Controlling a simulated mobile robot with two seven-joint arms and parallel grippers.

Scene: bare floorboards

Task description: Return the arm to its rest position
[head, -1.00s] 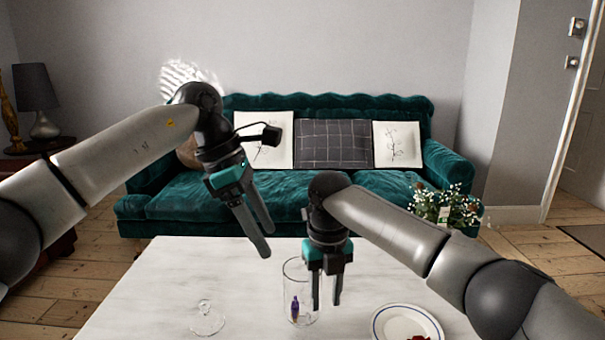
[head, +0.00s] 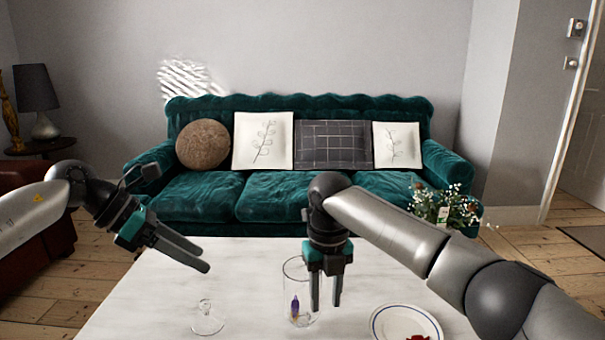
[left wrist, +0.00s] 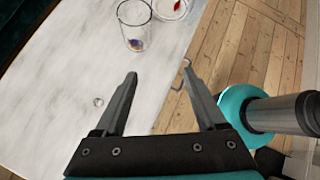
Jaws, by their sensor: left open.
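My left gripper (head: 205,258) is at the left of the head view, above the left part of the white table, tilted down to the right. In the left wrist view its two fingers (left wrist: 160,85) are apart with nothing between them. My right gripper (head: 324,308) hangs straight down over the table, its two fingers with a narrow gap between them. They overlap a clear glass (head: 292,275) in the head view; I cannot tell whether they touch it.
The glass holds a small purple item (head: 295,307). A glass lid or stopper (head: 207,318) lies on the white table (head: 150,300). A plate (head: 375,325) with something red is at the right. A green sofa (head: 285,195) and flowers (head: 443,215) stand behind.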

